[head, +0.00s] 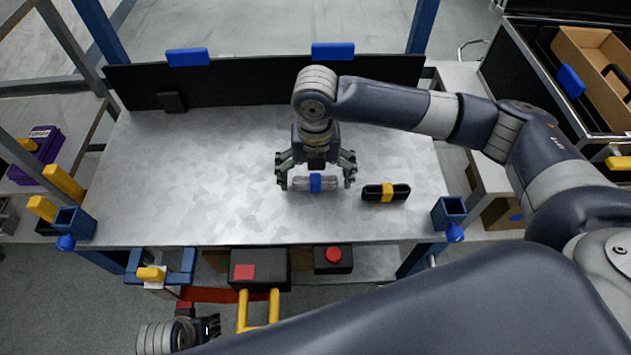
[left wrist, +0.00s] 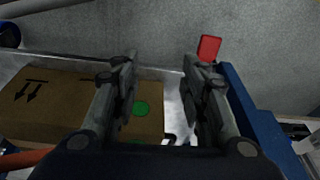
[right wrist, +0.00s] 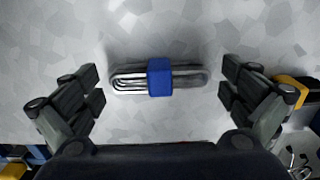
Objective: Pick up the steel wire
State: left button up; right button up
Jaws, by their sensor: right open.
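The steel wire (head: 300,184), a silver oblong coil with a blue band, lies on the grey tabletop. My right gripper (head: 316,178) is open above it, with one finger beyond each end of the coil. In the right wrist view the steel wire (right wrist: 190,79) lies flat between the spread fingers (right wrist: 164,92), apart from both. My left gripper (head: 213,326) is low in front of the table, away from the wire. In the left wrist view its fingers (left wrist: 160,62) stand apart with nothing held between them.
A dark panel (head: 240,83) closes the table's back. Blue holders (head: 74,222) sit at the front corners. A cardboard box (left wrist: 50,105) is below my left gripper. The table's left is clear.

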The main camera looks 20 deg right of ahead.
jog(key=c, duration=0.9)
jog(key=shift+r, duration=0.2)
